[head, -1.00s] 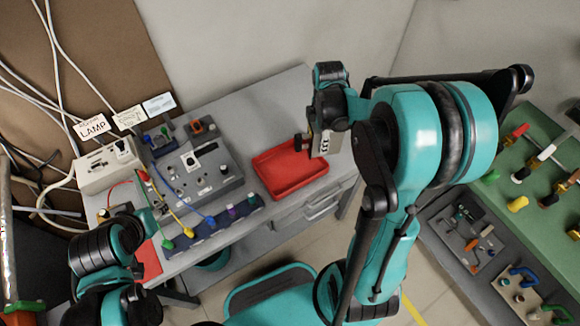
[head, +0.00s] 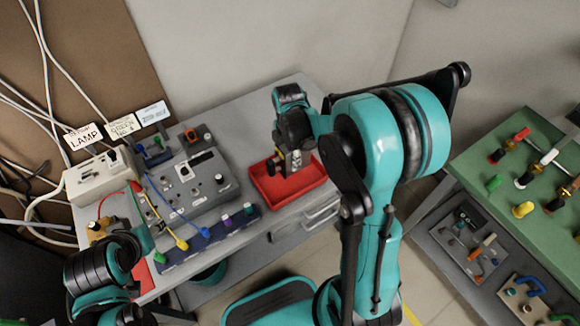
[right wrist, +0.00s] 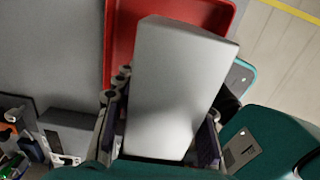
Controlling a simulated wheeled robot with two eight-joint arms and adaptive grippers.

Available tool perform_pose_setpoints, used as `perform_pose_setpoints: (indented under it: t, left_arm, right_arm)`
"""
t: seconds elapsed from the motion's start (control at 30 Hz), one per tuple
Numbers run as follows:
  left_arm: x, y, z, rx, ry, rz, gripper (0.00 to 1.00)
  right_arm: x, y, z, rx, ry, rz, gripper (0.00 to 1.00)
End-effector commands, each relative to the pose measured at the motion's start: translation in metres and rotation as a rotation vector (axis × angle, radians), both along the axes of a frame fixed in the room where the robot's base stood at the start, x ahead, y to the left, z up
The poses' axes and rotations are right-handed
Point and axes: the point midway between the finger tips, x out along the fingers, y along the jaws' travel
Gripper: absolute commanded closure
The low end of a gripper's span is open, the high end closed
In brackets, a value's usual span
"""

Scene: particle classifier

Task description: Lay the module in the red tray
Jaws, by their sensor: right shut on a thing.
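The module is a flat, pale grey block (right wrist: 175,85), large in the right wrist view. My right gripper (head: 285,165) is shut on it, with dark fingers along its sides in the right wrist view. In the head view the module (head: 295,160) hangs upright from the gripper, over the red tray (head: 318,182). The red tray is shallow and rectangular, and its wall also shows behind the module in the right wrist view (right wrist: 121,35). I cannot tell whether the module touches the tray floor. My left arm is at the lower left; its fingers cannot be made out.
A grey instrument panel (head: 205,185) with coloured leads stands left of the tray, next to a white lamp box (head: 100,175). The tray is near the grey bench's right end, above drawers (head: 318,214). A green bench (head: 510,190) with tools stands at the right.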

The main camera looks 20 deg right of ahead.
Motion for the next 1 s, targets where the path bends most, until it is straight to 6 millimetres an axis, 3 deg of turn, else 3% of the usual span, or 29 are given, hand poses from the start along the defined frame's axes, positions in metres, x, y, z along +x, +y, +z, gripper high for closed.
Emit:
perform_pose_setpoints:
  t: [0.33, 0.7, 0.73, 0.8, 1.0]
  left_arm:
    - [0.0, 0.0, -0.02, 0.0, 0.0, 0.0, 0.55]
    - [0.0, 0.0, -0.022, 0.0, 0.0, 0.0, 0.55]
    - [0.0, 0.0, -0.022, 0.0, 0.0, 0.0, 0.55]
    - [0.0, 0.0, -0.021, 0.0, 0.0, 0.0, 0.55]
    - [0.0, 0.0, -0.021, 0.0, 0.0, 0.0, 0.55]
  right_arm:
    - [0.001, 0.001, -0.041, 0.0, 0.0, -0.001, 1.0]
    - [0.0, 0.001, -0.044, 0.0, 0.0, -0.001, 1.0]
    - [0.001, 0.001, -0.044, 0.0, 0.0, -0.001, 0.54]
    - [0.001, 0.001, -0.043, 0.0, 0.0, -0.001, 0.39]
    - [0.001, 0.001, -0.043, 0.0, 0.0, -0.001, 0.39]
